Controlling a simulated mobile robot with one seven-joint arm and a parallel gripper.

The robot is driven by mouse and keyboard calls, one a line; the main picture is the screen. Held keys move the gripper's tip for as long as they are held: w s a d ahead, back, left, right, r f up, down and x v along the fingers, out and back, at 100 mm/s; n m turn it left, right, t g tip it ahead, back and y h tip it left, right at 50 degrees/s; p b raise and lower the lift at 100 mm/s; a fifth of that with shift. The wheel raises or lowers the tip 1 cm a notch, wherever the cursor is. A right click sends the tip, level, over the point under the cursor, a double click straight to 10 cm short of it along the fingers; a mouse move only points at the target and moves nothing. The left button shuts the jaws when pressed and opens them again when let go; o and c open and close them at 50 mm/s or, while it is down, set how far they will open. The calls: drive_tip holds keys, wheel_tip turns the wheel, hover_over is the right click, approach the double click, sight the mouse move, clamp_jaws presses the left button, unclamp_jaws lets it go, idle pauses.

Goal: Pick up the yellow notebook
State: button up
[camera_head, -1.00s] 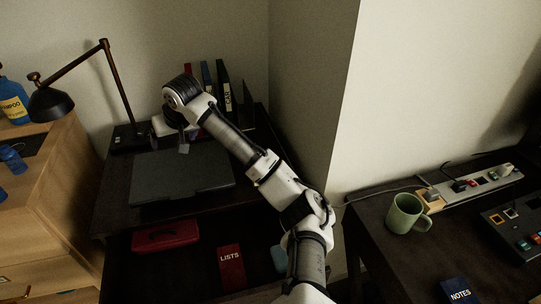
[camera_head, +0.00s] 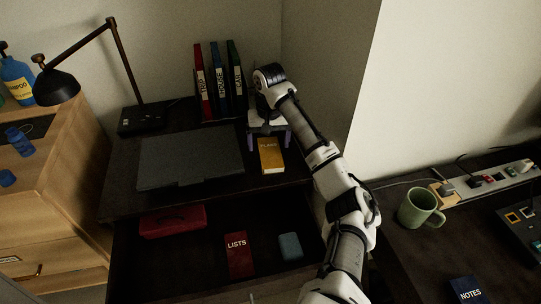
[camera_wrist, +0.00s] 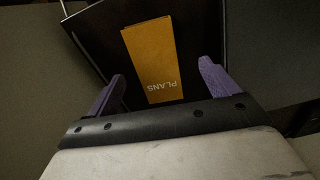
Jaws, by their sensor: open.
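My gripper (camera_head: 269,138) is open and empty, above and just behind the notebook in the head view. Its two fingers (camera_wrist: 162,82) stand wide apart on either side of the notebook's near end in the wrist view. I see no contact; the exact height of the gap cannot be told.
The grey laptop (camera_head: 190,162) lies left of the notebook. Upright binders (camera_head: 219,82) stand behind, with a desk lamp (camera_head: 58,86) at left. An open drawer below holds a red case (camera_head: 172,221), a red LISTS notebook (camera_head: 237,254) and a blue item (camera_head: 290,246). A wall corner rises close at right.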

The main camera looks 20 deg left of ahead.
sight(271, 155)
drive_tip(key=shift+w+d+f+p, duration=0.1)
drive_tip(key=shift+f+p, duration=0.2)
drive_tip(key=shift+f, duration=0.3)
drive_tip(key=f, duration=0.3)
drive_tip(key=f+p, duration=0.1)
drive_tip(key=shift+w+f, duration=0.2)
drive_tip(key=shift+w, duration=0.1)
drive_tip(key=shift+c, duration=0.5)
drive_tip(key=c, duration=1)
drive_tip(key=shift+r, duration=0.15)
drive_tip(key=shift+c, duration=0.2)
